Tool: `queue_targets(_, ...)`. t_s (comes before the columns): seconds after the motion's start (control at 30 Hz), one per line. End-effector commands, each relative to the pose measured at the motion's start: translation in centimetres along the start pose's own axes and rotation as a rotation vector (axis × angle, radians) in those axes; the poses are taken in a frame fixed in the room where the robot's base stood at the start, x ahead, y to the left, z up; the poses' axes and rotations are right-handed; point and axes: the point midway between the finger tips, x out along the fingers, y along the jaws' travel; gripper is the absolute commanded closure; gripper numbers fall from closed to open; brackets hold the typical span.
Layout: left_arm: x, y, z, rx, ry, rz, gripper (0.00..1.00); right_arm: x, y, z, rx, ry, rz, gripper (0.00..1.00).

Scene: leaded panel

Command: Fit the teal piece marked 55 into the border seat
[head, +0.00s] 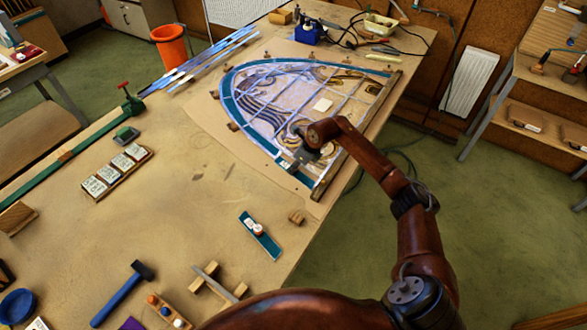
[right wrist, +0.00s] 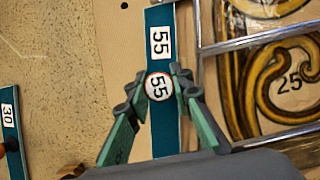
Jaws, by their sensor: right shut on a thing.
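The teal piece marked 55 (right wrist: 166,132) shows in the right wrist view as a narrow strip with a round white knob (right wrist: 159,86) reading 55. My right gripper (right wrist: 159,88) is shut on that knob. A white label (right wrist: 160,42) also reading 55 lies just beyond the knob, on the teal strip. The piece lines up with the teal border (head: 241,117) of the leaded panel (head: 322,105). I cannot tell whether it lies fully down in the seat. In the head view my right gripper (head: 301,158) is over the panel's near border and hides the piece. My left gripper is not in view.
A small wooden block (head: 296,217) sits near the table edge. A hammer (head: 123,293) and a tray of labelled blocks (head: 115,173) lie to the left.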

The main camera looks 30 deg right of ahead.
Motion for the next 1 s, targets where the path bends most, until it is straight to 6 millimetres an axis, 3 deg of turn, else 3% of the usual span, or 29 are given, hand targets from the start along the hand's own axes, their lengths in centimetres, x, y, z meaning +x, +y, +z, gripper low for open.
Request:
queue_targets(0.87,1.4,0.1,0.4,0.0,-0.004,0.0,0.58,0.0,-2.1,0.0,0.001,0.0,-0.001,1.0)
queue_targets(0.9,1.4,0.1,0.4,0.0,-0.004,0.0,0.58,0.0,-2.1,0.0,0.001,0.0,-0.001,0.77)
queue_targets(1.0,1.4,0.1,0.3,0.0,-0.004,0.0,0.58,0.0,-2.1,0.0,0.001,0.0,-0.002,0.7)
